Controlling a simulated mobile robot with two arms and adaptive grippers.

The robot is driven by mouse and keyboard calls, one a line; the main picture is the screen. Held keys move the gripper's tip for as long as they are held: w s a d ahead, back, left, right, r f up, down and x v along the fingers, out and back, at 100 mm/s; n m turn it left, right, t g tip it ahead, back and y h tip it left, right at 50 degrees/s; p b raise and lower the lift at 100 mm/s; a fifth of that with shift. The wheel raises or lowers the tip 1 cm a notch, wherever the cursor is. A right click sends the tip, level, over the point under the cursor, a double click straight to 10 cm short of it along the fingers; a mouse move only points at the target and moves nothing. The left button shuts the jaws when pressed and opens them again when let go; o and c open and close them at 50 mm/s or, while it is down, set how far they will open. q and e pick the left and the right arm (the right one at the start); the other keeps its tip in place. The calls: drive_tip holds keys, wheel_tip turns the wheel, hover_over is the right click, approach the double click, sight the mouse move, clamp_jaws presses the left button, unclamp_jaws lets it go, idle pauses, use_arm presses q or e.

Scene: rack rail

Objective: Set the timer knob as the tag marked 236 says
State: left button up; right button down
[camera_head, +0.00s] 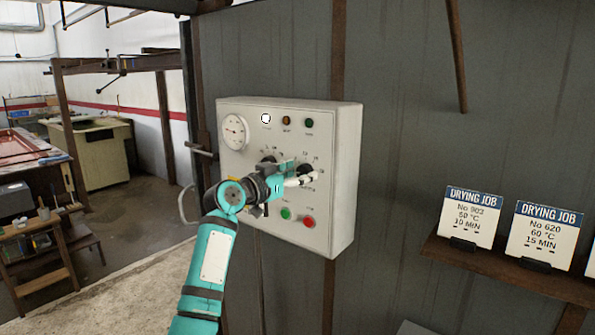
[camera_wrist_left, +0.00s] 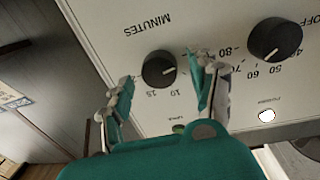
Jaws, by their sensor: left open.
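The timer knob (camera_wrist_left: 158,69) is black and round, beside the word MINUTES on the control box, which shows upside down in the left wrist view. A pale mark shows on its right side there; 10 and 15 are readable below it. In the head view the timer knob (camera_head: 306,169) is partly behind my left gripper (camera_head: 302,181). In the wrist view my left gripper (camera_wrist_left: 159,70) is open, its fingers on either side of the knob; contact cannot be told. Tags marked 902 (camera_head: 468,217) and 620 (camera_head: 543,238) stand at right. No number 236 is readable. My right gripper is out of view.
A second black knob (camera_wrist_left: 275,40) with an OFF mark and temperature numbers sits beside the timer knob. The box (camera_head: 345,190) also has a dial (camera_head: 234,131), lamps, a green button (camera_head: 286,214) and a red button (camera_head: 309,222). A brown shelf (camera_head: 500,268) holds the tags; another is cut off at the right edge.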

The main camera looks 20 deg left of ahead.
use_arm(q)
drive_tip(key=shift+c, duration=0.4)
drive_tip(key=c, duration=1.1)
drive_tip(key=shift+f+m+b, duration=0.2)
drive_tip(key=shift+m+b, duration=0.5)
drive_tip(key=shift+b, duration=0.1)
drive_tip(key=shift+m+b, duration=0.9)
drive_tip(key=shift+m, duration=0.2)
drive_tip(key=shift+r+m+y+b, duration=0.1)
drive_tip(key=shift+m+y+b, duration=0.25)
drive_tip(key=shift+m, duration=2.05)
drive_tip(key=shift+d, duration=0.1)
